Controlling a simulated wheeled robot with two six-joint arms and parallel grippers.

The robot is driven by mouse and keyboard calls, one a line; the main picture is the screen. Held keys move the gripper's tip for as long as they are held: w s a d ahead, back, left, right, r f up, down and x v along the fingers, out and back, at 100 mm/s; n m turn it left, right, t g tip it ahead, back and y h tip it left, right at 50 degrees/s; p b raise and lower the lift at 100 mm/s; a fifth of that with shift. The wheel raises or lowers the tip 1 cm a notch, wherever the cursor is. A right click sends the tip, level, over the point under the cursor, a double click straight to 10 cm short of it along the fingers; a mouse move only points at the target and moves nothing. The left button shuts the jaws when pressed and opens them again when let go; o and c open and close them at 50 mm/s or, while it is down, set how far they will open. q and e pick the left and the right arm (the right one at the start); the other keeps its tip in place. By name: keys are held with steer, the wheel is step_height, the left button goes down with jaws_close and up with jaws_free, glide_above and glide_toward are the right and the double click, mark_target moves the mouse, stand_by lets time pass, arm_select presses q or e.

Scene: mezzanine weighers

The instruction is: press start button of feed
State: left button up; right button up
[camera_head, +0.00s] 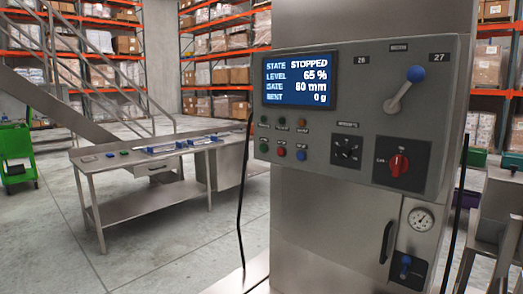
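A grey control panel (350,90) is mounted on a steel cabinet right of centre. Its screen (300,83) reads STATE STOPPED, LEVEL 65 %, GATE 60 mm and SENT 0 g. Below the screen is a row of small round fittings. Under them sit a green button (264,146), a red button (282,151) and a blue button (301,155). Their labels are too small to read, so I cannot tell which is marked start. Neither of my grippers is in view.
The panel also carries a blue-knobbed lever (408,88), a black dial (346,152) and a red rotary switch (399,164). A pressure gauge (421,220) is below. A steel bench (150,205) stands left. A green cart (16,155) is at far left.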

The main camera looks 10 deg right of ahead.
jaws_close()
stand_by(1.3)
